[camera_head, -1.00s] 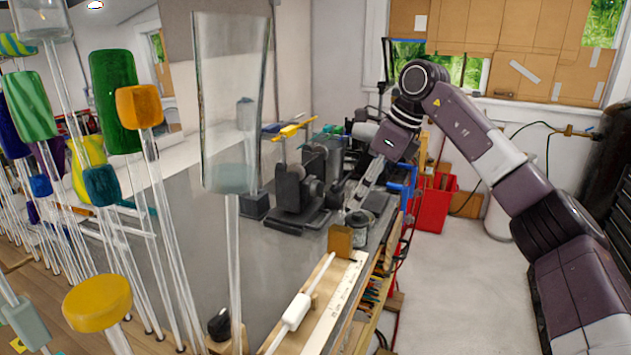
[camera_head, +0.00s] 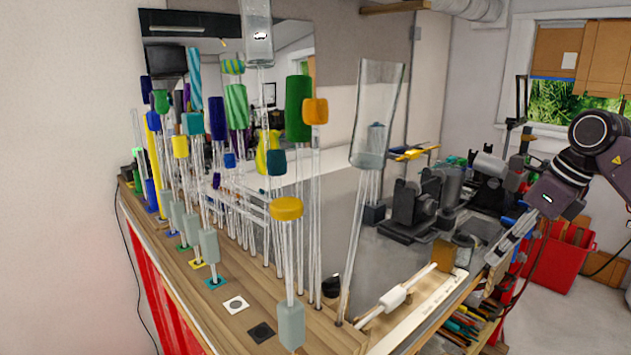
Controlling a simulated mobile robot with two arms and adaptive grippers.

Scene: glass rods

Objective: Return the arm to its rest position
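My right arm (camera_head: 578,165) comes in from the right edge, bent at a dark round joint. My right gripper (camera_head: 500,252) points down and to the left, beside the right end of the workbench. Its slim fingers show small and nearly edge-on, so their opening is unclear. I see nothing clearly held in it. My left arm and gripper are out of view.
Glass rods with coloured ends, such as a green one (camera_head: 298,108), stand crowded on the wooden bench edge (camera_head: 232,318). A tall clear glass piece (camera_head: 376,115) stands nearer the gripper. Dark bench machines (camera_head: 413,208) and a red bin (camera_head: 560,260) are close by.

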